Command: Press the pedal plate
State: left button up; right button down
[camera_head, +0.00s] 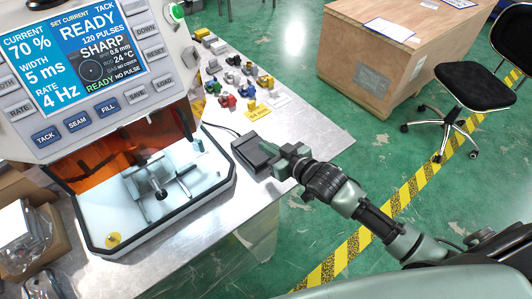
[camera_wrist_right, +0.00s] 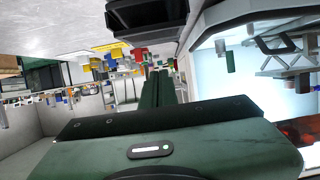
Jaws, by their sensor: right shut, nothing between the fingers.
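The pedal (camera_head: 254,151) is a small black box with a cable. It lies on the metal bench just right of the welding machine. In the right wrist view the dark pedal (camera_wrist_right: 145,14) is at the top edge, partly cut off. My right gripper (camera_head: 277,156) is shut and empty at the pedal's right side. Its closed green fingers (camera_wrist_right: 161,85) also show in the right wrist view. I cannot tell whether they touch the pedal. My left gripper is not in view.
The machine (camera_head: 100,80) has a lit screen and an open, lit chamber left of the pedal. Several small coloured parts (camera_head: 235,80) and a yellow label (camera_head: 258,111) lie behind it. The bench edge is close on the right. A wooden crate (camera_head: 380,60) stands beyond.

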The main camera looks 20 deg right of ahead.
aim_at(266, 160)
jog(key=f, duration=0.3)
jog(key=shift+w+a+f, duration=0.15)
jog(key=shift+w+f, duration=0.05)
jog(key=shift+w, duration=0.2)
jog(key=shift+s+f, duration=0.1)
jog(key=shift+f, duration=0.45)
